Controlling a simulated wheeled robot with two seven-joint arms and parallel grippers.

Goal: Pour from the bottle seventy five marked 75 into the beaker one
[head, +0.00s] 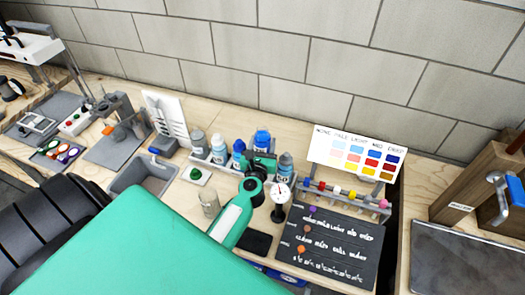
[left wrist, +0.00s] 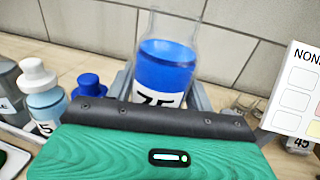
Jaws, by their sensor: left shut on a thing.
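The bottle marked 75 (left wrist: 165,72) is clear, with bright blue liquid and a white label partly hidden by the gripper. It stands upright; its blue also shows in the head view (head: 263,138). My left gripper (head: 260,163) is shut on its lower part. In the left wrist view, the gripper's dark edge (left wrist: 160,118) crosses in front of the label. I cannot tell whether the bottle is raised off its support. A small clear glass vessel (head: 210,204), perhaps beaker one, stands on the bench left of my green and white arm; no marking is readable. My right gripper is out of view.
Other bottles (head: 219,148) stand in a row left of the held bottle, and another (head: 285,165) stands to its right. A dial gauge (head: 282,192), a black board (head: 335,245) and a colour chart (head: 355,155) are to the right. A grey bin (head: 145,177) is left.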

